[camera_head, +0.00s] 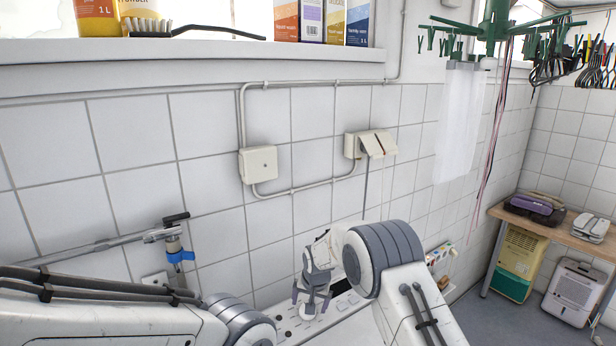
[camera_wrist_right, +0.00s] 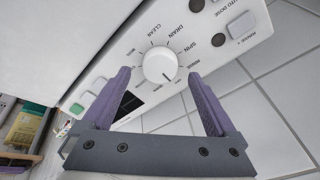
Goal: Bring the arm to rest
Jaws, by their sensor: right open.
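My right arm (camera_head: 400,285) reaches in from the right in the head view. Its gripper (camera_head: 311,299) points down at the machine's control panel (camera_head: 345,300). In the right wrist view the two purple fingers (camera_wrist_right: 160,78) are apart, with nothing gripped. A white round dial (camera_wrist_right: 160,64) shows between the fingertips; I cannot tell how far above it they are. Printed words such as DRAIN and SPIN ring the dial. My left arm (camera_head: 110,315) shows at the lower left; its gripper is out of the frame.
A tap with a blue part (camera_head: 180,255) stands out from the tiled wall at left. Two socket boxes (camera_head: 258,163) are on the wall. A green hanging rack (camera_head: 490,30) holds a white cloth (camera_head: 460,120). A wooden table (camera_head: 555,228) stands at right, with dehumidifiers (camera_head: 575,290) below.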

